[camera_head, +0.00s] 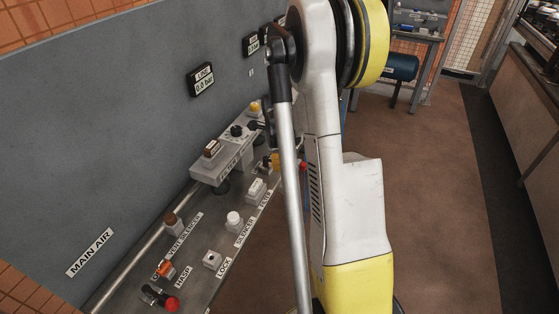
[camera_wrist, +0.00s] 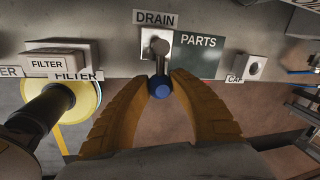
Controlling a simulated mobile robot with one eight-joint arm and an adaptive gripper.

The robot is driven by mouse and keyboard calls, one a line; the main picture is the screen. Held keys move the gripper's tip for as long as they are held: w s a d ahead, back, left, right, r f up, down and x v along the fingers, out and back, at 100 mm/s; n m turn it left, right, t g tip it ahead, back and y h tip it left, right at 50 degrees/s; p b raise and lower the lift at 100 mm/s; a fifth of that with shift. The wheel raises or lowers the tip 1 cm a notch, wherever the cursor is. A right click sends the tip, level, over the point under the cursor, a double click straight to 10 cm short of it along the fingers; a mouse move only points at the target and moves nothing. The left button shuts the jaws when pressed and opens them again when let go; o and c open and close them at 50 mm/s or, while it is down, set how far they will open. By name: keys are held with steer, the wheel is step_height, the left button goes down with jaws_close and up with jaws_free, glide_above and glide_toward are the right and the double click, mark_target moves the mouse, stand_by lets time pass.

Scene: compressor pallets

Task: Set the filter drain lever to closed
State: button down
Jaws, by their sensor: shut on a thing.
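In the wrist view the filter drain lever (camera_wrist: 160,62) hangs down from a pale plate under the DRAIN label (camera_wrist: 156,18). It has a grey metal shaft and a blue knob (camera_wrist: 160,88) at its lower end. My gripper (camera_wrist: 160,84) has two orange-yellow fingers curving in from below, with their tips on either side of the blue knob, shut on it. In the head view my white and yellow arm stands in front of that area, and I cannot make out the lever or the gripper there.
Left of the lever are a FILTER block (camera_wrist: 55,60) and a dark cylinder with a yellow ring (camera_wrist: 85,98). A green PARTS panel (camera_wrist: 198,54) and a CAP fitting (camera_wrist: 254,67) are to the right. The head view shows the MAIN AIR panel (camera_head: 90,252) and open floor (camera_head: 435,200).

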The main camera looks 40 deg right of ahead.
steer(key=shift+a+m, duration=0.25)
steer(key=shift+m, duration=0.25)
steer(key=c, duration=1.1)
jaws_free()
steer(key=shift+c, duration=0.2)
step_height(320, 180, up, 12)
steer(key=s+a, duration=0.1)
steer(key=a, duration=0.1)
steer(key=shift+s, duration=0.2)
steer(key=shift+f, duration=0.1)
